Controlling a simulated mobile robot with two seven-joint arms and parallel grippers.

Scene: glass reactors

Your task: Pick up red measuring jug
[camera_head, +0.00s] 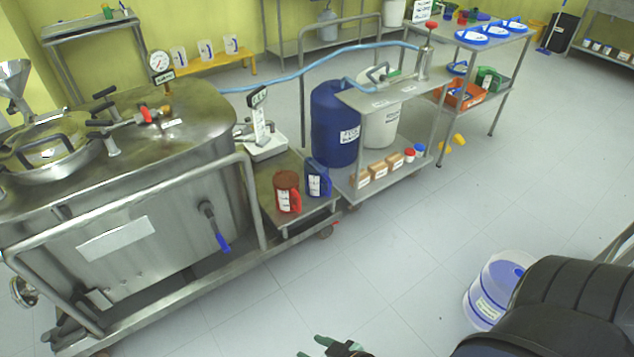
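The red measuring jug (286,191) stands upright on the low metal shelf of a cart, in the middle left of the head view. It has a white label, and its handle is on the right side. A blue measuring jug (317,179) stands close beside it on the right. A gripper with green fingertips (314,347), which looks like my right one, shows at the bottom edge, partly cut off. Its tips look apart with nothing between them, well below the jug and away from it. My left gripper is not in view.
A steel reactor (130,190) with rails stands left of the jugs. A scale (262,130) is behind them. A trolley with a blue drum (335,122) stands to the right. A clear bucket (494,290) is on the floor at lower right. The floor in front is clear.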

